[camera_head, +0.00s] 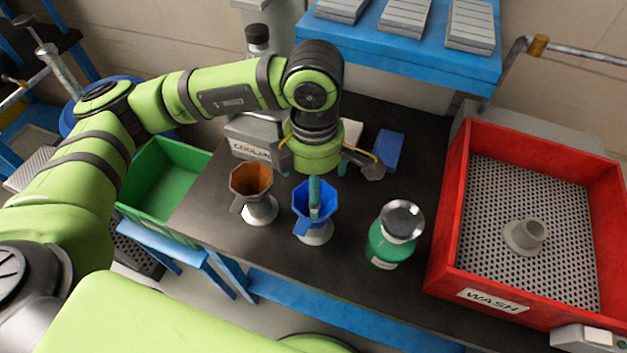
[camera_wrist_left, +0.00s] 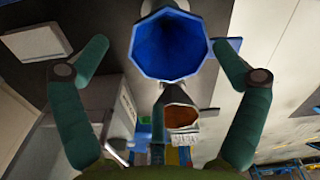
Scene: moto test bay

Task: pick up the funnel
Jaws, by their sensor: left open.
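A blue eight-sided funnel (camera_head: 328,208) with a side handle and a pale round foot stands upright on the dark bench. An orange-lined grey one (camera_head: 251,180) of the same form stands just left of it. My left gripper (camera_head: 314,206) hangs over the blue funnel; one teal finger covers part of its mouth. In the left wrist view the gripper (camera_wrist_left: 160,55) is open, with its fingers apart on either side of the blue funnel (camera_wrist_left: 170,45). Nothing is held. The orange funnel (camera_wrist_left: 182,117) shows below it. The right gripper is out of view.
A green bottle (camera_head: 390,240) with a silver lid stands right of the blue funnel. A red wash tray (camera_head: 455,220) holds a grey flanged piece (camera_head: 525,236). A green bin (camera_head: 165,180) is at left. A container labelled coolant (camera_head: 250,150) and a blue box (camera_head: 388,150) stand behind.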

